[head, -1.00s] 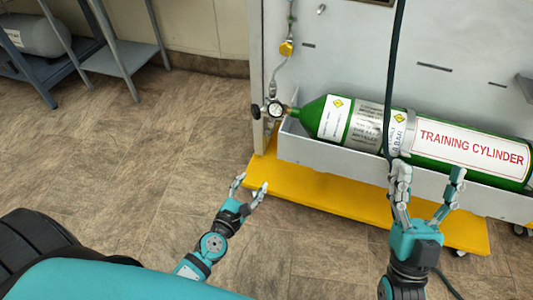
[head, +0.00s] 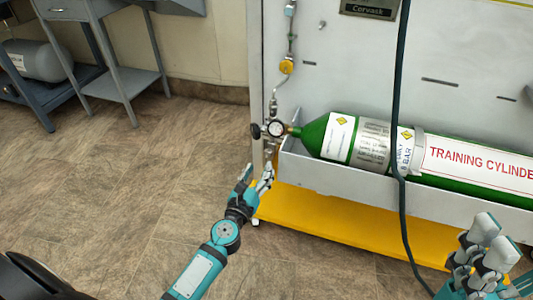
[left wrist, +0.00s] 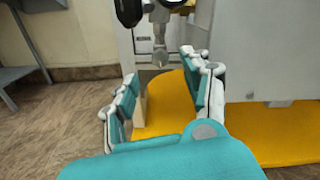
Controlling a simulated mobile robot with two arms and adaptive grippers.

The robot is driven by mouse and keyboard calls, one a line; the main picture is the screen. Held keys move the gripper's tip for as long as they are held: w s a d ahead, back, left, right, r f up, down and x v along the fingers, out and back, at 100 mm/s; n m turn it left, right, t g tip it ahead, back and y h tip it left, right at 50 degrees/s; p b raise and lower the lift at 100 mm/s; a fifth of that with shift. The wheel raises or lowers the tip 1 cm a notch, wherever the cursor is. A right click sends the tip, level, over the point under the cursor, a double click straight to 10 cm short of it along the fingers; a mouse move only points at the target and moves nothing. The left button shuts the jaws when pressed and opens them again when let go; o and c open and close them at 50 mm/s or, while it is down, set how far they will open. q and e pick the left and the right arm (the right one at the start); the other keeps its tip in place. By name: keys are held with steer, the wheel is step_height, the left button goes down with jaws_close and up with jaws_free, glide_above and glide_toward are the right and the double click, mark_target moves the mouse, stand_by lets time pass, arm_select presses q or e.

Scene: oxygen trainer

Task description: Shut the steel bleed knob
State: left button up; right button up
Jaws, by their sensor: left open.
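The steel bleed knob (left wrist: 160,57) hangs under the regulator in the left wrist view, centred just beyond my fingertips. In the head view the small steel knob (head: 269,153) sits below the gauge (head: 275,128), just above my left gripper. My left gripper (head: 257,173) is open and empty, with its fingers pointing up at the knob. In the left wrist view its two fingers (left wrist: 160,75) stand apart on either side of the knob's line, with no clear contact. My right gripper (head: 484,245) is at the lower right, away from the knob; its opening is unclear.
A black knob (head: 255,131) sits left of the gauge. The green training cylinder (head: 312,136) lies in a grey tray (head: 330,176) above a yellow base (head: 330,217). A dark hose (head: 399,100) hangs in front. The floor at left is free.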

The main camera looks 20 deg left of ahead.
mark_target(267, 154)
arm_select(q)
steer(key=w, duration=0.7)
steer(key=shift+w+a+b, duration=0.15)
steer(key=shift+a+b, duration=0.05)
steer(key=shift+b, duration=0.1)
jaws_close()
